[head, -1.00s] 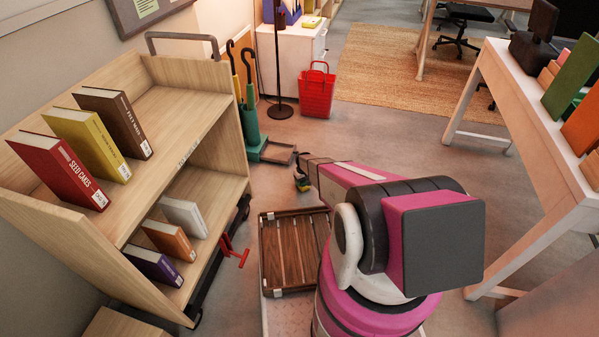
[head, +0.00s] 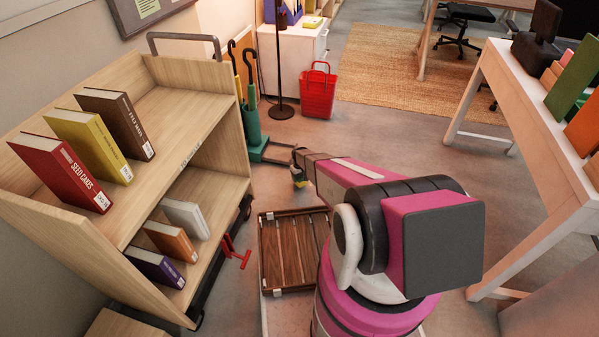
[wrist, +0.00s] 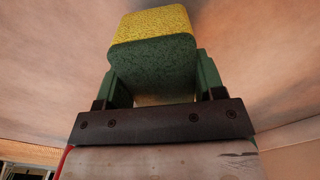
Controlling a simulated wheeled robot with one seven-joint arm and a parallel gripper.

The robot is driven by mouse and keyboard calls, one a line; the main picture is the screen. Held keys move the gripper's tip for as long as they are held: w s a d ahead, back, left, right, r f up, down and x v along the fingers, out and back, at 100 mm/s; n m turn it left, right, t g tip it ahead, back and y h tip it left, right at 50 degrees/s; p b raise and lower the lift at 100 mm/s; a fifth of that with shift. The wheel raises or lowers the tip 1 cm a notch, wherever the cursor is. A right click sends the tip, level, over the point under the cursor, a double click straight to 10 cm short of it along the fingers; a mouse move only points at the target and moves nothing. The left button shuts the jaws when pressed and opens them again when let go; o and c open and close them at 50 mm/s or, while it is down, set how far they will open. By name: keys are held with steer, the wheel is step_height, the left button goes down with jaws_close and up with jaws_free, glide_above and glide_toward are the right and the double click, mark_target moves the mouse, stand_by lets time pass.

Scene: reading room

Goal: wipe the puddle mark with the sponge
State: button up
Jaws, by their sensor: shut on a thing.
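The sponge (wrist: 152,50) is a block with a yellow face and a dark green face. In the wrist view my gripper (wrist: 157,78) is shut on it, with one green finger on each side. In the head view the sponge (head: 300,184) shows small and yellow at the end of my arm, low near the floor by the green umbrella stand. I cannot tell whether it touches the floor. I cannot make out the puddle mark in either view; my arm covers part of the floor there.
The umbrella stand (head: 253,130) is left of my gripper, beside a wooden book cart (head: 190,130). A slatted wooden crate (head: 290,250) lies nearer. A red basket (head: 318,95) and lamp base (head: 279,112) stand beyond. Open floor (head: 390,135) lies to the right.

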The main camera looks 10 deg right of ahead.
steer(key=shift+r, duration=2.25)
